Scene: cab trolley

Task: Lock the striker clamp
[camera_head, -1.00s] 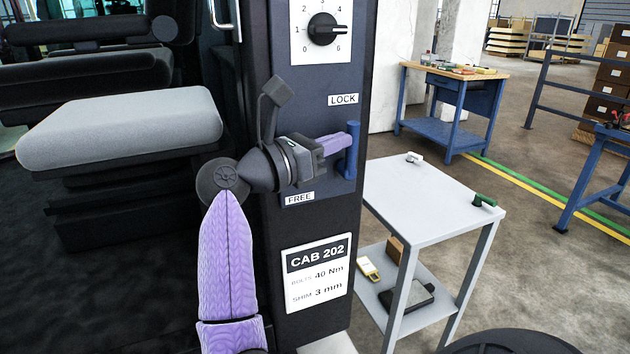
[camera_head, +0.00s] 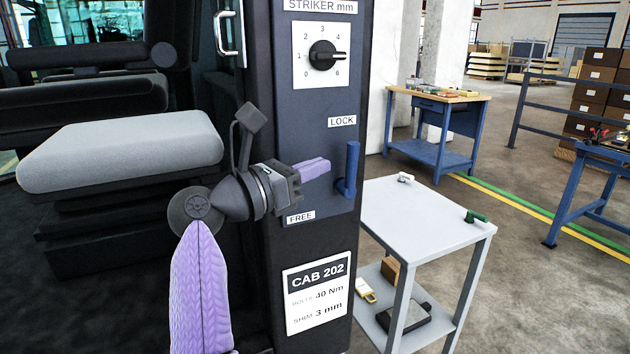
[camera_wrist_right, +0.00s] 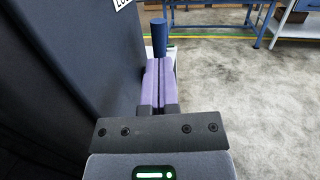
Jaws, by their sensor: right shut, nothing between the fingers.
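The striker clamp's blue handle (camera_head: 351,170) stands upright on the right part of the dark post panel. The LOCK label (camera_head: 342,121) is above it and the FREE label (camera_head: 301,217) is below and to its left. My right gripper (camera_head: 328,164) is shut and empty, its purple fingers pointing at the handle from the left with a small gap in the head view. In the right wrist view the shut fingers (camera_wrist_right: 160,62) point toward the handle (camera_wrist_right: 159,38), which rises just beyond their tips. Part of the handle's base is hidden there. My left gripper is out of view.
A striker dial (camera_head: 323,55) is above on the post, and a CAB 202 plate (camera_head: 318,292) is below. A grey trolley (camera_head: 415,222) with small items stands right of the post. A cab seat (camera_head: 120,150) is at left. Open floor lies to the right.

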